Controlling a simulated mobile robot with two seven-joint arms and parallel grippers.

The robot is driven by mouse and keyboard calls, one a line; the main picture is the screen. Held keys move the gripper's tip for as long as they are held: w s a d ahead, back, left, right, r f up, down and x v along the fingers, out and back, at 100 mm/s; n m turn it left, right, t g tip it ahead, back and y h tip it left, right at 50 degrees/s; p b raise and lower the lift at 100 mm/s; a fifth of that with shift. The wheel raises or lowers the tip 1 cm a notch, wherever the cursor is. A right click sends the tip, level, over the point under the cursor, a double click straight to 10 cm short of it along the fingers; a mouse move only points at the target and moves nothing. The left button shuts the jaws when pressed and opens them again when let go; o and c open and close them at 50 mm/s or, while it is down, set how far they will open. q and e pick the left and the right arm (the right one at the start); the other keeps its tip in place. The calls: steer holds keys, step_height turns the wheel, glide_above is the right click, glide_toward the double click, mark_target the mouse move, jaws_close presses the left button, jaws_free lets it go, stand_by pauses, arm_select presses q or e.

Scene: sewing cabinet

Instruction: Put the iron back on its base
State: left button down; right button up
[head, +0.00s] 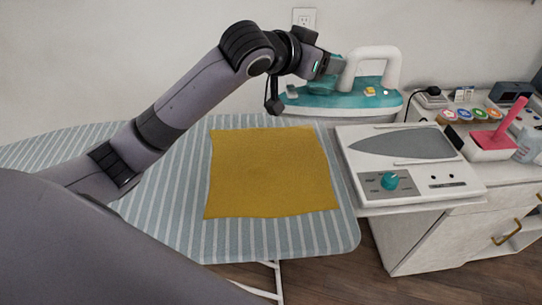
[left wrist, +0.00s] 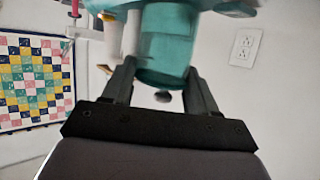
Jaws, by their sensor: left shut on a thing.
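The teal and white iron (head: 345,94) is in the air above the back right end of the ironing board in the head view. Its sole looks roughly level. My left gripper (head: 330,66) is shut on the iron at its left, rear end. In the left wrist view, the fingers (left wrist: 162,88) stand on both sides of a teal part of the iron (left wrist: 168,45). The iron's base (head: 405,165), a white unit with a grey iron-shaped plate and a teal knob, lies right of the board, nearer than the iron. My right gripper is not in view.
A mustard cloth (head: 272,172) lies flat on the striped ironing board (head: 185,190). A white cabinet (head: 440,240) stands at the right. A pink stand (head: 492,142) and several coloured spools (head: 465,115) sit right of the base. A dark cord runs down behind the iron.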

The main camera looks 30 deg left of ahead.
arm_select(q)
steer(key=shift+r, duration=0.35)
